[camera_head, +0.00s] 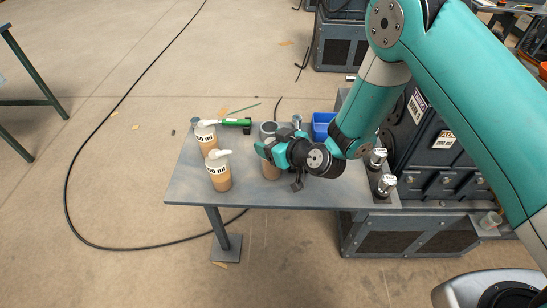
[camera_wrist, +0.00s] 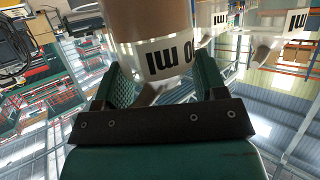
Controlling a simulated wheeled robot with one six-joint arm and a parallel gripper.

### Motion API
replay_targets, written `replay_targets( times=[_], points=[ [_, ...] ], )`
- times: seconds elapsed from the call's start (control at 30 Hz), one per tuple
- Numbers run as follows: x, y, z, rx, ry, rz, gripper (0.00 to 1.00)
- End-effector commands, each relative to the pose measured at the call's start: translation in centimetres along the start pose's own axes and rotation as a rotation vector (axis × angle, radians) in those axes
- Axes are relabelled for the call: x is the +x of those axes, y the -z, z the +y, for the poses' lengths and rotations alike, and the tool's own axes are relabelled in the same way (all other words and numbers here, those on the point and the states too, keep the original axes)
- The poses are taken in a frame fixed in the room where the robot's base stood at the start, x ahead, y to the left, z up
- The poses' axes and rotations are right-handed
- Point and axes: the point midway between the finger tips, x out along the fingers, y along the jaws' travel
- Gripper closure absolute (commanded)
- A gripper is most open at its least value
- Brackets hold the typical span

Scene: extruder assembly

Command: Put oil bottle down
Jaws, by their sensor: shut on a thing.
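My gripper (camera_head: 267,150) is over the right half of the small grey table (camera_head: 300,196), shut on an oil bottle (camera_head: 271,172). That bottle is clear with tan-brown oil in it, and its upper part is hidden by the gripper. In the wrist view the bottle (camera_wrist: 152,22) appears upside down between the two green fingers, with its black-and-white label beside them. In the head view it looks upright. I cannot tell whether its base touches the table. Two similar bottles with white spouts stand at the left, one behind (camera_head: 206,142) and one in front (camera_head: 219,174).
A green tool (camera_head: 236,122) lies at the table's back edge. A grey cylindrical part (camera_head: 267,129) is just behind my gripper, and a blue bin (camera_head: 322,124) is at back right. Metal fittings (camera_head: 386,186) stand at right by the dark machine (camera_head: 425,145).

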Motion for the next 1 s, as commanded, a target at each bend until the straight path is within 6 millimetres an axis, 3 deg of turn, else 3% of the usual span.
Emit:
replay_targets(
  times=[0.13, 0.17, 0.57, 0.77, 1.0],
  points=[
    [-0.1, 0.0, 0.1, -0.001, -0.003, 0.0, 0.82],
    [-0.1, 0.0, 0.2, -0.001, -0.003, 0.001, 0.89],
    [-0.5, 1.1, 0.3, 0.0, -0.004, 0.003, 0.9],
    [-1.8, 4.5, 0.3, -0.002, -0.004, 0.008, 0.9],
    [-4.6, 11.1, 0.2, -0.003, -0.005, 0.01, 0.9]
  ],
)
